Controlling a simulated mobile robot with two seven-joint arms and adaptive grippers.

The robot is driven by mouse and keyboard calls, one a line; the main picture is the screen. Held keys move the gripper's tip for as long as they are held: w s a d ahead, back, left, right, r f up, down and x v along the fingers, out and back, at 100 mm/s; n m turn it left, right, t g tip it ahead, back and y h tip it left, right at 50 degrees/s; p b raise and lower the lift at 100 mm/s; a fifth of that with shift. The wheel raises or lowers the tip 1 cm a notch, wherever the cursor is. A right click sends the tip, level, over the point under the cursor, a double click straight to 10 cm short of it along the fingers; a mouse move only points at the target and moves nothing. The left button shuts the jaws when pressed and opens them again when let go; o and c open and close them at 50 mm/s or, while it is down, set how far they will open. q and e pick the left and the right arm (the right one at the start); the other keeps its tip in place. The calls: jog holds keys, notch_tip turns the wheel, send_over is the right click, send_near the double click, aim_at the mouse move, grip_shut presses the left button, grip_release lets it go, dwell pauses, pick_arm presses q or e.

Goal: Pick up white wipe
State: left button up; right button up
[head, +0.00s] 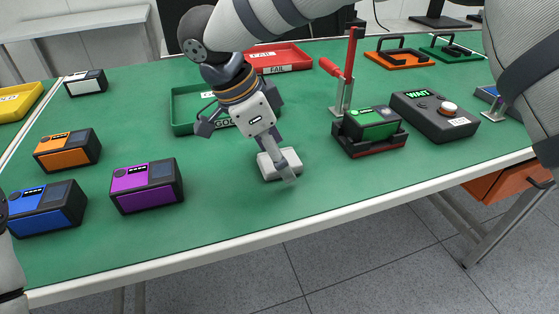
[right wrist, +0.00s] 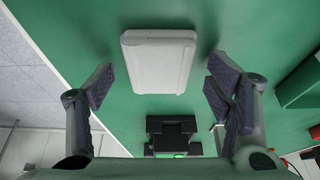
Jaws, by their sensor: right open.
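The white wipe (head: 267,166) is a pale, flat, rounded block on the green table, near its front middle. My right gripper (head: 248,155) reaches down over it and hides part of it in the head view. In the right wrist view the wipe (right wrist: 160,60) lies ahead of my right gripper (right wrist: 160,86), roughly centred between its two spread fingers. The fingers are open and hold nothing. Whether a finger touches the wipe, I cannot tell. Only a piece of my left arm shows at the left edge; its gripper is out of view.
Purple (head: 146,187), orange (head: 67,151) and blue (head: 46,208) devices stand to the left. A green tray (head: 183,112) and a red FAIL tray (head: 290,60) lie behind. A green device in a fixture (head: 372,128) and a WAIT box (head: 433,117) stand right. The front centre is clear.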

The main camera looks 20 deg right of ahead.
jog(key=c, duration=0.9)
jog(key=shift+r, duration=0.1)
jog(key=shift+r, duration=0.35)
jog(key=r, duration=0.3)
jog(key=shift+s+a+r, duration=0.15)
jog(key=shift+s+r, duration=0.1)
jog(key=shift+s, duration=0.1)
jog(key=s+a+r, duration=0.1)
jog(key=s+r, duration=0.2)
jog(key=s, duration=0.1)
jog(key=s+a+r, duration=0.1)
jog(key=s+r, duration=0.1)
jog(key=s, duration=0.2)
jog(key=s+a+r+p, duration=0.1)
jog(key=s+r, duration=0.2)
jog(key=s, duration=0.1)
jog(key=shift+s+a+r, duration=0.35)
jog(key=shift+s+a, duration=0.05)
jog(key=shift+o, duration=0.7)
pick_arm(q)
jog(key=shift+w+r+t, duration=0.4)
jog(key=shift+w+r, duration=0.35)
jog(key=shift+w, duration=0.05)
pick_arm(e)
jog(key=c, duration=0.4)
